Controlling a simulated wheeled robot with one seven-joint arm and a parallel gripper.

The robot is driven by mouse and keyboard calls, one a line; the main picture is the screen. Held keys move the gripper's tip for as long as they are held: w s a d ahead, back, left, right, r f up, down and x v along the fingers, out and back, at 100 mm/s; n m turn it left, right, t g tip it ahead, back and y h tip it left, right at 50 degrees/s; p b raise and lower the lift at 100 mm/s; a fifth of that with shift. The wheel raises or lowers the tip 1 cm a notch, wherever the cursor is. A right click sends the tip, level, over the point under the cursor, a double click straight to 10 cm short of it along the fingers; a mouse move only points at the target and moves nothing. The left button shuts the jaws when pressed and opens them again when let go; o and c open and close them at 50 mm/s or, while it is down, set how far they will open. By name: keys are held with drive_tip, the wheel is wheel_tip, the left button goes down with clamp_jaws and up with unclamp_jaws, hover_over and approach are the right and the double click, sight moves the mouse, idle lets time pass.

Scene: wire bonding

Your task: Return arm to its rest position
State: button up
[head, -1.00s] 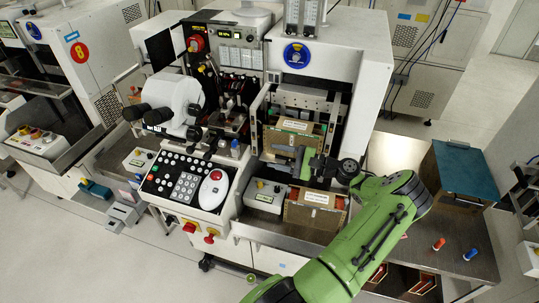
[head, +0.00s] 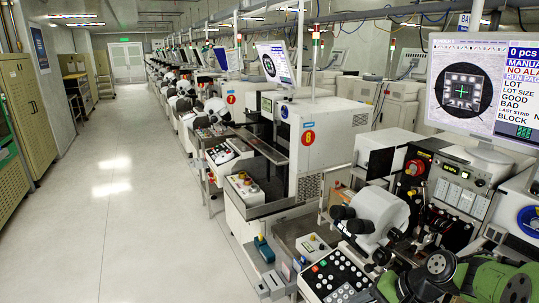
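My green arm (head: 493,281) shows at the lower right corner of the head view, folded low in front of the nearest bonding machine. Its black wrist joint (head: 441,265) is to the left of the green link.
The nearest machine has a white microscope (head: 378,212) and a monitor (head: 487,88) above it. A machine marked 8 (head: 308,137) stands behind it, in a long row. A wide clear aisle (head: 125,200) runs along the left, with yellow cabinets (head: 30,105) beyond.

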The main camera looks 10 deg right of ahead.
drive_tip(key=s+a+r+n+h, duration=0.45)
drive_tip(key=s+a+r, duration=0.25)
drive_tip(key=a, duration=0.3)
drive_tip(key=s+a+r+n, duration=0.1)
drive_tip(key=s+n, duration=0.1)
drive_tip(key=s, duration=0.4)
drive_tip(key=s+a+r+n+t+h, duration=0.1)
drive_tip(key=s+r+n, duration=0.1)
drive_tip(key=s, duration=0.3)
drive_tip(key=shift+s+a+r+n+t, duration=0.25)
drive_tip(key=shift+s+n+t, duration=0.1)
drive_tip(key=shift+n, duration=0.2)
drive_tip(key=shift+d, duration=0.1)
